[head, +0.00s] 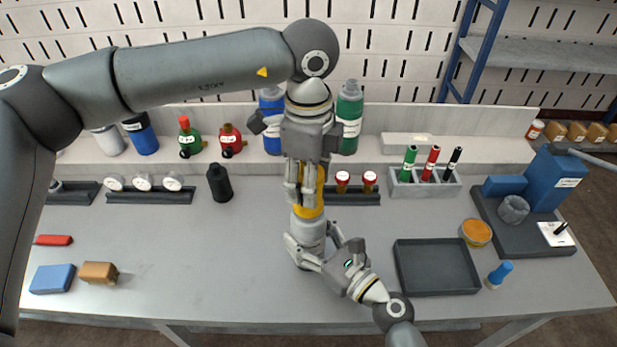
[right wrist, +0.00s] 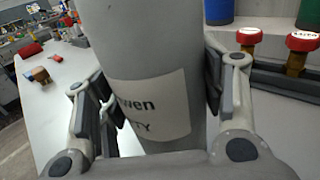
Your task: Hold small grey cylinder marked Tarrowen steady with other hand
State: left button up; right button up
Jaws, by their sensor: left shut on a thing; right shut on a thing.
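The small grey cylinder (head: 309,229) stands upright near the middle of the bench. In the right wrist view, the grey cylinder (right wrist: 145,50) fills the middle, and its white label shows only the end of the name, "wen", and "TY" below. My right gripper (head: 312,252) is shut around the cylinder's lower body, one finger on each side. A yellow-orange piece (head: 308,212) sits on top of the cylinder. My left gripper (head: 307,192) points straight down from above and is shut on this yellow piece. Its fingers hide part of the piece.
A dark empty tray (head: 437,291) lies right of the cylinder, with a blue-capped item (head: 500,274) and an orange round dish (head: 476,232) near it. A marker rack (head: 424,188) and a black bottle (head: 220,183) stand behind. The bench left of the cylinder is mostly clear.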

pick_arm(q)
jog(key=n, duration=0.3)
jog(key=shift+w+a+n, duration=0.1)
jog(key=shift+n, duration=0.3)
jog(key=o, duration=1.1)
jog(key=shift+o, duration=0.2)
jog(key=shift+r, duration=1.2)
jog(key=m, duration=0.4)
jog(key=shift+m, duration=1.1)
